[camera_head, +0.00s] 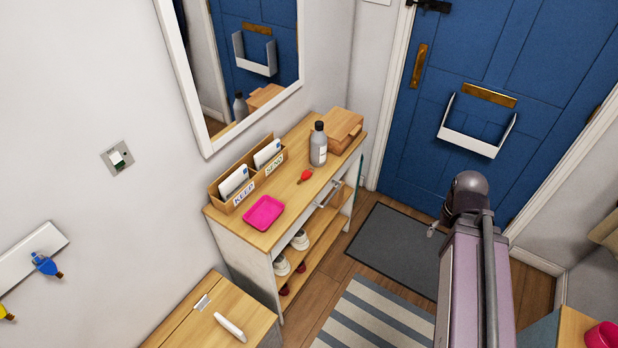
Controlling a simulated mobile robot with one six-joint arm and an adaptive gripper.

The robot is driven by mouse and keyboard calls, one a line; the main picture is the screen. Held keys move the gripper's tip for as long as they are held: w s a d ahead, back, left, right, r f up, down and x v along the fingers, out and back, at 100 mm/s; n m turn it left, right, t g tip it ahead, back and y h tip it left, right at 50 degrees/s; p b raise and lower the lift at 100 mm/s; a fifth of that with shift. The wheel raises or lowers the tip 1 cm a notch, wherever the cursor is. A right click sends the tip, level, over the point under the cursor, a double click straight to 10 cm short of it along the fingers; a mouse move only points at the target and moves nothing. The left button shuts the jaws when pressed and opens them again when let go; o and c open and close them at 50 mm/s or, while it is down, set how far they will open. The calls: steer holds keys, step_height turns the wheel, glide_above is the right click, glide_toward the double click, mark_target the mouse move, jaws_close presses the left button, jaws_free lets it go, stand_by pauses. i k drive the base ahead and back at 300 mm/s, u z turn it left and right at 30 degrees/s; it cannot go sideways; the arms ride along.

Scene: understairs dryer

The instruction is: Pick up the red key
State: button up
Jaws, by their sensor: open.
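The red key (305,176) lies flat on the wooden top of the narrow white shelf unit (290,213) by the wall. It is small, with a red rounded head and a thinner end at its lower left. It lies just in front of the grey bottle and to the right of the letter holder, with bare wood around it. My gripper cannot be made out in this view. A large mauve and grey link, apparently of my arm, rises at the lower right, well to the right of the key.
Near the key stand a grey bottle (318,145), a wooden box (345,130), a letter holder (249,175) and a pink tray (263,213). A mirror (244,60) hangs above. A lower cabinet (190,325) stands at front left. The floor before the shelf has mats.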

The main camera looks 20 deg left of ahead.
mark_target(306, 174)
steer(key=z, duration=0.95)
steer(key=i, duration=1.1)
steer(key=u, duration=3.35)
steer(key=i, duration=0.25)
steer(key=z, duration=0.9)
